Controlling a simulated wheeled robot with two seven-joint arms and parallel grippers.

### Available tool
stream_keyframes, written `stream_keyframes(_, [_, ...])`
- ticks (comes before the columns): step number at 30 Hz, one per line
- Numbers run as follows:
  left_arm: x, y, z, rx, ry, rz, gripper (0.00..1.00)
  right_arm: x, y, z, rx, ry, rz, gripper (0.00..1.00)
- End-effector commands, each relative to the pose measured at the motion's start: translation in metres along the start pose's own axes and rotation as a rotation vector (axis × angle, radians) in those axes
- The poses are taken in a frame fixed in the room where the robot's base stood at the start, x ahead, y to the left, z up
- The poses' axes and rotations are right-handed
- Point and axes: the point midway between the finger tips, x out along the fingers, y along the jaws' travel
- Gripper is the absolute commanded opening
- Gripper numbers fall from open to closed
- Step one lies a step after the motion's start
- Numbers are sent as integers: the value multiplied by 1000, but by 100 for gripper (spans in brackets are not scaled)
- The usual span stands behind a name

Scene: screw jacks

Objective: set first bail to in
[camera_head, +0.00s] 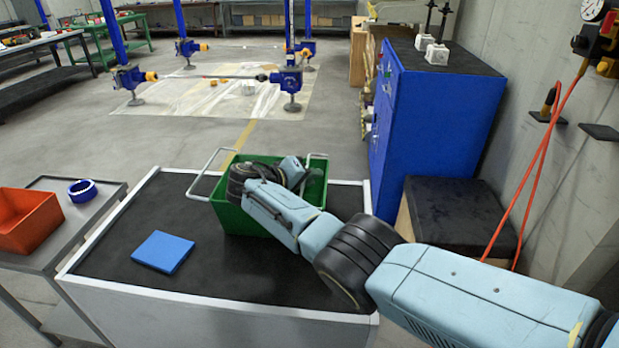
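A green crate (236,218) stands on the black top of a grey cart. A white wire bail (200,174) sticks out past the crate's left end. Part of another pale bail (318,155) shows at its far right corner. My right arm reaches in from the right across the crate. My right gripper (300,178) is at the crate's right part, over or inside its opening. Its fingertips are small and partly hidden by the wrist, so I cannot tell whether they are open or touch a bail. My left gripper is not in view.
A blue flat block (163,251) lies on the cart top (235,280), left of the crate. An orange bin (28,222) and a blue ring (82,190) are on a side table. A blue cabinet (430,125) stands behind at right. Blue screw jacks (290,82) stand farther back.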

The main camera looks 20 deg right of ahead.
Motion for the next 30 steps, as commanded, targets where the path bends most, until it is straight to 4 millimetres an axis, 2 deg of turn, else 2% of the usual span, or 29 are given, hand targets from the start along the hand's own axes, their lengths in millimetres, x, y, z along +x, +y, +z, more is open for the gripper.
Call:
stream_keyframes(9, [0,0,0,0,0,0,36,0,1,-1,2,1,0,29])
stream_keyframes(13, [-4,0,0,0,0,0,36,-4,8,-4,4,2,-1,29])
stream_keyframes(24, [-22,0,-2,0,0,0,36,-30,65,-30,5,2,-1,29])
stream_keyframes(30, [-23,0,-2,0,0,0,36,-38,82,-38,2,1,0,29])
